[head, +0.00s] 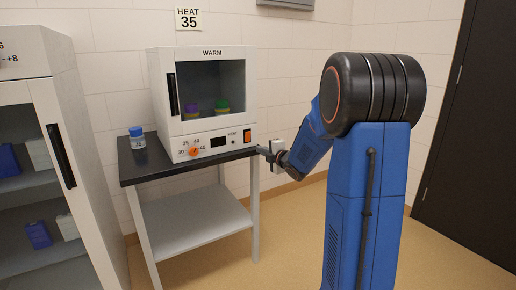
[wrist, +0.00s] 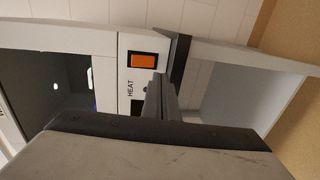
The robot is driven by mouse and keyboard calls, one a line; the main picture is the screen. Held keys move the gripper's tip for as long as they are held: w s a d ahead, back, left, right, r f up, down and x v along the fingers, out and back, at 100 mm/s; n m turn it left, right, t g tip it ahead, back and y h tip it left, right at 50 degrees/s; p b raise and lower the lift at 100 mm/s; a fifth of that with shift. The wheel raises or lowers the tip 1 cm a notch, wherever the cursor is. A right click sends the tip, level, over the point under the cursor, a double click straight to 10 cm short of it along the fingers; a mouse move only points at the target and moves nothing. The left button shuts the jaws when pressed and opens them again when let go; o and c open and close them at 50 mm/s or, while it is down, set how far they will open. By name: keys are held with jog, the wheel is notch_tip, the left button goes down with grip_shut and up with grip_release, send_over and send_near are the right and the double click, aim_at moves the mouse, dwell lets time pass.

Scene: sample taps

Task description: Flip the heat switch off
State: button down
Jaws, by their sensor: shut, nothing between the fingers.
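The heat switch (head: 248,136) is an orange rocker in a dark frame, at the right end of the front panel of the white WARM cabinet (head: 158,98). In the wrist view the orange switch (wrist: 143,60) shows plainly beside the word HEAT; I cannot tell which way it is tipped. My gripper (head: 263,150) is at the right front corner of the table, just right of and below the switch. In the wrist view its fingers (wrist: 162,92) are shut and empty, apart from the switch in the picture. Their exact distance from the panel is unclear.
The orange dial (head: 194,152) and dark display (head: 218,142) share the panel. A blue-capped jar (head: 137,138) stands left on the black tabletop (head: 150,171). A shelved cabinet (head: 60,130) stands at left. A sign (head: 188,19) reads HEAT 35. Floor at right is clear.

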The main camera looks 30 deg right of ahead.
jog(key=shift+s+d+f, duration=0.1)
jog(key=shift+s+f, duration=0.1)
jog(key=shift+s, duration=1.15)
jog(key=shift+s+f, duration=0.15)
jog(key=shift+s, duration=1.2)
jog(key=s+a+f+m+g, duration=0.1)
jog(key=s+a+m+g, duration=0.3)
jog(key=s, duration=1)
jog(key=s+a+f+m+g, duration=0.2)
jog(key=s+a+m, duration=0.6)
jog(key=s, duration=0.6)
jog(key=s+a+f+m+g, duration=0.2)
jog(key=s+a+m+g, duration=0.3)
jog(key=s+a, duration=0.4)
jog(key=s+m, duration=0.1)
jog(key=s, duration=0.5)
jog(key=shift+a+g+h, duration=0.3)
jog(key=shift+a, duration=0.1)
